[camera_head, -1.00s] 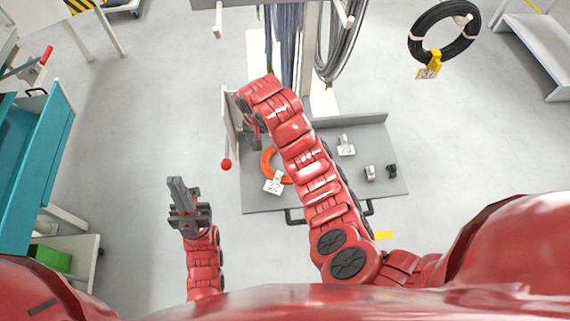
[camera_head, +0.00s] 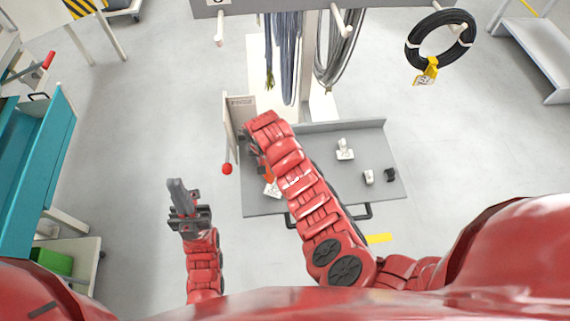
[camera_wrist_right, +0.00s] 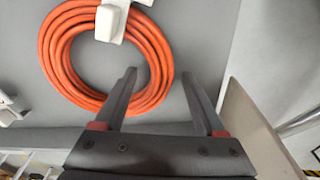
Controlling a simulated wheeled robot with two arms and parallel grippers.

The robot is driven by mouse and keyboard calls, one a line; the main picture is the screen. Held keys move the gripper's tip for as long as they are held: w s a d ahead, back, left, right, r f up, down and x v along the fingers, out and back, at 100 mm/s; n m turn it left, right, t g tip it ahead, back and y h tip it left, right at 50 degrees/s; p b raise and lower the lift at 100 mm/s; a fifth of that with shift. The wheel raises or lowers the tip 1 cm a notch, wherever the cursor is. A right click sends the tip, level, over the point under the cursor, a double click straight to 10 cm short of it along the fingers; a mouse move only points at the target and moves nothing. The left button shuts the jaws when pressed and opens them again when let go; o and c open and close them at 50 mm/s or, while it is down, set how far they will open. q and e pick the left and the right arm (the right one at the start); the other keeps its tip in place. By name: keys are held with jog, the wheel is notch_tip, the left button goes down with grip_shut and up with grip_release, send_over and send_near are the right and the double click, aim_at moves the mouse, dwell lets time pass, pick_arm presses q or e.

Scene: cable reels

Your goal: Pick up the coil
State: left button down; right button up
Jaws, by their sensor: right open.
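The grey tray (camera_head: 384,150) also holds small white and dark pieces (camera_head: 369,177) at right. An upright panel (camera_head: 234,115) stands at its left edge, close to my right gripper. Cable bundles (camera_head: 283,60) and a black coil (camera_head: 412,50) hang behind. A teal cabinet (camera_head: 40,160) stands left.

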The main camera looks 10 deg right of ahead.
jog(key=shift+c, duration=0.2)
grip_shut()
dwell(1.2)
